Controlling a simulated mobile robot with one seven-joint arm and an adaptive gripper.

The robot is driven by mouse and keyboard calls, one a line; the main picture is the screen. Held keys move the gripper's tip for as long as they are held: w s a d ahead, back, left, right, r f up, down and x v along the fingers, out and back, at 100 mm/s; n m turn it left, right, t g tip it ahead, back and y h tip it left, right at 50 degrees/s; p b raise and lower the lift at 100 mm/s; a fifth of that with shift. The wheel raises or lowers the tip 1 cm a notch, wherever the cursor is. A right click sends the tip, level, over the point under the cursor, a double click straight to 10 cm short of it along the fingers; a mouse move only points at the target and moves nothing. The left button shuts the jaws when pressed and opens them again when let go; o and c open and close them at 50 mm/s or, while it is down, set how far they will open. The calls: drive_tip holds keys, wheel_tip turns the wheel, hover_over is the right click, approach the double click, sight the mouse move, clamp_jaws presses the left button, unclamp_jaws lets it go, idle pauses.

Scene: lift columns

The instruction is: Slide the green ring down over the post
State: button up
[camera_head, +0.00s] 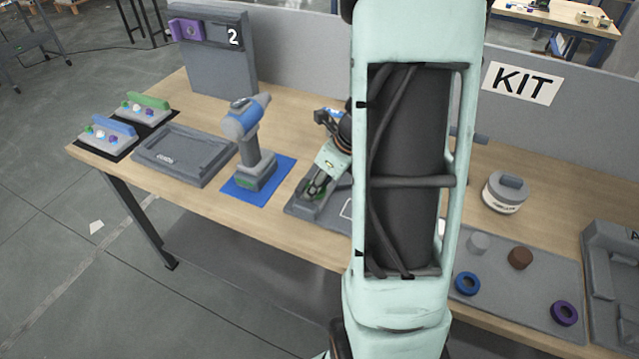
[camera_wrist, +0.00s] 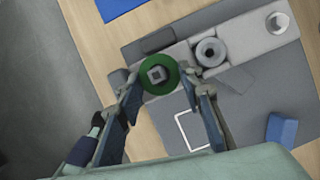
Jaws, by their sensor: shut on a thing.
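The green ring (camera_wrist: 147,89) is between the two fingertips of my gripper (camera_wrist: 165,80) in the wrist view. A grey, square-looking post top (camera_wrist: 157,74) shows within the ring's hole, so the ring appears lined up around it. I cannot tell how far down the ring sits. In the head view, my gripper (camera_head: 318,186) is low over a grey fixture tray (camera_head: 299,208), with a bit of the green ring (camera_head: 319,196) showing at the fingers. My arm hides much of the tray there.
A grey round part with a dark hole (camera_wrist: 210,52) stands close beside the ring. A blue block (camera_wrist: 282,130) lies lower right. A drill (camera_head: 250,140) stands on a blue mat left of the tray. A blue ring (camera_head: 467,283) and purple ring (camera_head: 564,313) lie on a grey mat at right.

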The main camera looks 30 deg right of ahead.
drive_tip(key=shift+f, duration=0.25)
drive_tip(key=o, duration=1.2)
drive_tip(key=shift+o, duration=0.6)
drive_tip(key=o, duration=0.4)
drive_tip(key=shift+r, duration=0.15)
drive_tip(key=shift+r+p, duration=0.8)
drive_tip(key=shift+r, duration=0.2)
